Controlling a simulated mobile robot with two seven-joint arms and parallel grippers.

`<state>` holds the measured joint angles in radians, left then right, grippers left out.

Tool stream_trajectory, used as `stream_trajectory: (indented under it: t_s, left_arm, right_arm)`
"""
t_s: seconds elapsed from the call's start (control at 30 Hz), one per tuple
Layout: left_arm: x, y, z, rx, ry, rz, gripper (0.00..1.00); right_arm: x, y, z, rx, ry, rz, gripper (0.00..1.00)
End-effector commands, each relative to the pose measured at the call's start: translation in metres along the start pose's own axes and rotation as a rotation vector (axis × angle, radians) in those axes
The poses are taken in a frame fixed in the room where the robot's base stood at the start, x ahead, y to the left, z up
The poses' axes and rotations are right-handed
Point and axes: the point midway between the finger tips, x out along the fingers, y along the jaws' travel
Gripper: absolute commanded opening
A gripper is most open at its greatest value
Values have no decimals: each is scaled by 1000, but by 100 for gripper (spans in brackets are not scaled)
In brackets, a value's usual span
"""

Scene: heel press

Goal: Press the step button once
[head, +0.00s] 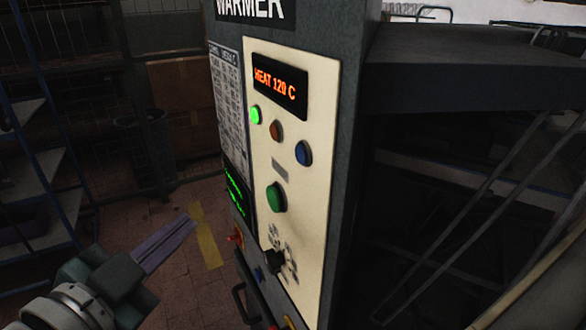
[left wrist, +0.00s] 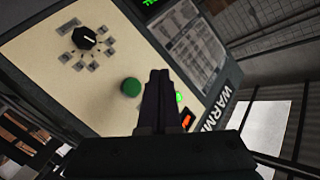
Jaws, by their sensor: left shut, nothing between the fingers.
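The cream control panel (head: 285,180) carries an orange-brown button (head: 275,130), a blue button (head: 303,153) and a larger green button (head: 276,197). I cannot read which one is the step button. A green lamp (head: 255,115) is lit, and the display (head: 279,86) reads HEAT 120 C. My left gripper (head: 189,226) is shut and empty, left of the panel and apart from it in the head view. In the left wrist view its fingers (left wrist: 159,76) point toward the panel, just right of the green button (left wrist: 131,87); they hide part of the panel. My right gripper is not in view.
A black rotary knob (head: 273,259) sits low on the panel, with a red switch (head: 236,238) at the cabinet's left edge. A dark shelf (head: 470,65) juts out on the right. Open floor lies between.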

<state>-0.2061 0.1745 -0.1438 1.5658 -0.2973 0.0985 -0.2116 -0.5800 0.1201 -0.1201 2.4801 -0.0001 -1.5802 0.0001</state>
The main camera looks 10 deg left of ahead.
Motion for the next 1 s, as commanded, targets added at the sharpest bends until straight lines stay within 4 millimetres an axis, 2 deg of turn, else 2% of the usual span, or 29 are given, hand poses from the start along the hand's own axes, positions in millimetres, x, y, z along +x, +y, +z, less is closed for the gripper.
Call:
stream_trajectory:
  t_s: [0.17, 0.6, 1.0]
  left_arm:
    - [9, 7, -6, -1, 3, -2, 0]
    - [50, 38, -35, -3, 1, -1, 0]
    - [61, 44, -44, 0, 0, 0, 0]
  right_arm:
    - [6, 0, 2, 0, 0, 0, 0]
    - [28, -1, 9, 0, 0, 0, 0]
    - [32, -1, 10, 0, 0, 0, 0]
